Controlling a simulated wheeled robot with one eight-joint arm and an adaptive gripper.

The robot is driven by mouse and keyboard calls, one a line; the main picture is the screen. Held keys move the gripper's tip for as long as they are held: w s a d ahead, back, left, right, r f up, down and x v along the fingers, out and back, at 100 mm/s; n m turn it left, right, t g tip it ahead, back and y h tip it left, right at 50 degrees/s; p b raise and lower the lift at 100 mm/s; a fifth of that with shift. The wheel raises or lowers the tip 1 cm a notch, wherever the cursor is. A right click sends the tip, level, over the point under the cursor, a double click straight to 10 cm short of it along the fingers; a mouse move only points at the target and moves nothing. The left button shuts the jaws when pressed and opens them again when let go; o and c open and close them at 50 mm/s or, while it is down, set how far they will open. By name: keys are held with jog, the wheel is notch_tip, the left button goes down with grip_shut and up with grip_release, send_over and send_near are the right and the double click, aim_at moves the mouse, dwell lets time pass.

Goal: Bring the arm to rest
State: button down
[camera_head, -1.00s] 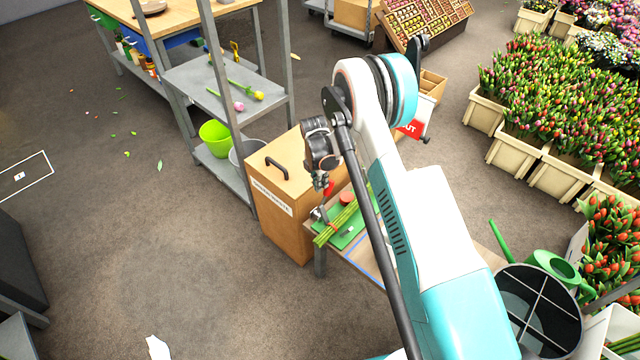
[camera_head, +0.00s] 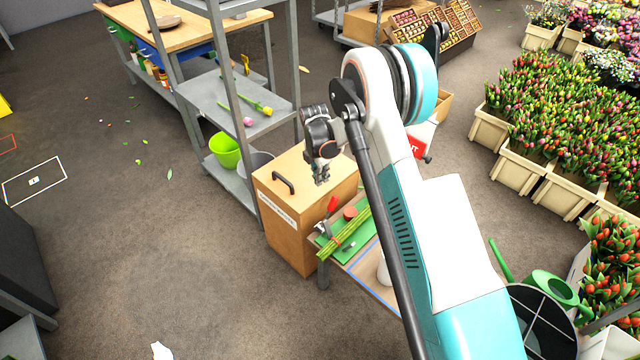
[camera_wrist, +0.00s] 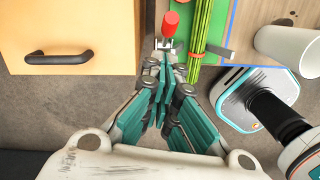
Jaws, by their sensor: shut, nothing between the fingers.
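My gripper (camera_head: 321,179) hangs from my raised arm above the table's left end, beside the wooden cabinet. In the wrist view my gripper (camera_wrist: 162,75) shows its teal fingers together, with nothing between them. Beneath it lies a red-handled tool (camera_head: 332,205), also seen past the fingertips in the wrist view (camera_wrist: 171,24). A bundle of green stems (camera_head: 345,232) with a red band lies on the green mat (camera_head: 330,250). My gripper looks apart from all of these.
The wooden cabinet (camera_head: 290,228) with a black handle stands close on the left. A grey shelf rack (camera_head: 200,92) is behind it. A white cup (camera_wrist: 289,48) stands on the table. Tulip crates (camera_head: 515,165) fill the right side. Open floor (camera_head: 130,260) lies at the left.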

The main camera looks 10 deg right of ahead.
jog(key=shift+w+r, duration=0.1)
jog(key=shift+r, duration=0.25)
jog(key=s+d+r+m+t, duration=0.1)
jog(key=s+r+m, duration=0.35)
jog(key=r, duration=0.55)
jog(key=s+d+r+m+t, duration=0.1)
jog(key=s+d+r+m, duration=0.15)
jog(key=s+r, duration=0.45)
jog(key=s+r+m+t, duration=0.15)
jog(key=r+m, duration=0.25)
jog(key=r, duration=0.8)
jog(key=s+d+r+m+t, duration=0.1)
jog(key=s+m, duration=0.5)
jog(key=s, duration=0.6)
jog(key=s+d+r+m+t+y, duration=0.1)
jog(key=s+m, duration=0.5)
jog(key=s, duration=0.7)
notch_tip(320, 180, up, 2)
jog(key=shift+s+d+r+t, duration=0.2)
jog(key=shift+d+t, duration=0.3)
jog(key=shift+t, duration=0.35)
